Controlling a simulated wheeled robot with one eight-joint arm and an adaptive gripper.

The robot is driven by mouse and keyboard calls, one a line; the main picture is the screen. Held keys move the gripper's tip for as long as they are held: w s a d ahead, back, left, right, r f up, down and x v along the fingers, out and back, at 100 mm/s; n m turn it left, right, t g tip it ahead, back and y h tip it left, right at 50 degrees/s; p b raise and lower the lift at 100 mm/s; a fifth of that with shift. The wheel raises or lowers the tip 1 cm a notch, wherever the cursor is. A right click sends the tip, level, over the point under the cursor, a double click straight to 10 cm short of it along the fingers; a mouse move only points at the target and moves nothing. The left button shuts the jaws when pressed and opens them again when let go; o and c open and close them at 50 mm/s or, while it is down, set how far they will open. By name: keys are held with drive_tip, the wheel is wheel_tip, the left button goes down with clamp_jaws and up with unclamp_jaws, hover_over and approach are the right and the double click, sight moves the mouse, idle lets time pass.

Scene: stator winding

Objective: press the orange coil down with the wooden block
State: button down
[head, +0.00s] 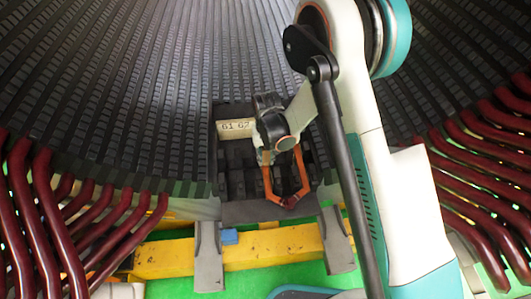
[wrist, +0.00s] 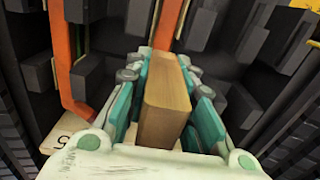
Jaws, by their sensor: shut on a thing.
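The wooden block (wrist: 166,102) stands between the teal fingers of my gripper (wrist: 168,85) in the wrist view. The fingers are shut on it from both sides. In the head view my gripper (head: 272,128) is over the recess in the dark slotted core, above the orange coil. The block cannot be made out clearly there. The orange coil (head: 303,172) has two upright legs and a pointed lower end. In the wrist view the coil's legs (wrist: 75,65) show beyond and left of the block. I cannot tell whether the block touches the coil.
A pale numbered plate (head: 237,128) lies at the recess's left. Dark red coils (head: 45,215) stand at left, with more (head: 480,175) at right. A yellow beam (head: 190,258) and grey brackets (head: 208,250) sit below. Dark blocks (wrist: 235,105) crowd the recess around my fingers.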

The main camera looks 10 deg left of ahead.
sight(265, 168)
drive_tip(key=shift+f, duration=2.2)
drive_tip(key=shift+f, duration=0.6)
idle(0.5)
drive_tip(key=shift+r+p, duration=2.7)
drive_tip(key=shift+r, duration=3.1)
drive_tip(key=shift+w+d, duration=0.1)
